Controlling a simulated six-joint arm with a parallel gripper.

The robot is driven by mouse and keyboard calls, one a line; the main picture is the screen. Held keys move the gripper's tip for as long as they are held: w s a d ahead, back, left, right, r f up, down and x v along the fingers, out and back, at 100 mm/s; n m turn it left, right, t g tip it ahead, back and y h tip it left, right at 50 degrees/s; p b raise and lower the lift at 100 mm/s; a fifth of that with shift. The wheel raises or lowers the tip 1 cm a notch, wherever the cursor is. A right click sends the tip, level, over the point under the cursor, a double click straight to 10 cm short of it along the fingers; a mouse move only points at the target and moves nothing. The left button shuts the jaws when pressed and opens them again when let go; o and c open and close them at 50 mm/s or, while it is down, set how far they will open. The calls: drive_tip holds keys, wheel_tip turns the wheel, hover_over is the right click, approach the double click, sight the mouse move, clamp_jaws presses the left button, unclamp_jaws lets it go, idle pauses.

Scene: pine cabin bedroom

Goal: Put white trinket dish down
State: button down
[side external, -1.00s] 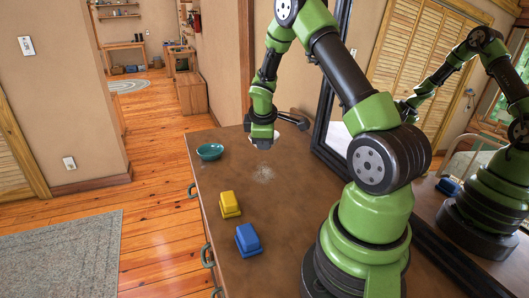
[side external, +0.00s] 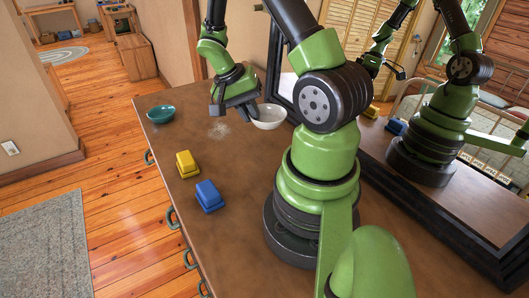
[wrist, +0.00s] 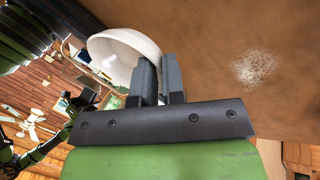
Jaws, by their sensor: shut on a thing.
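The white trinket dish (side external: 270,118) is a shallow round bowl, open side up, above the dresser top beside the mirror.
A pale powdery patch (side external: 218,130) marks the dresser top left of my gripper. A dark-framed mirror (side external: 435,230) stands along the right.

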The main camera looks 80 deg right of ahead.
sight(257, 154)
wheel_tip(257, 154, down, 10)
drive_tip(key=shift+r, duration=0.25)
idle(0.3)
drive_tip(key=c, duration=1.7)
unclamp_jaws()
drive_tip(key=shift+f, duration=0.15)
drive_tip(key=shift+o, duration=1)
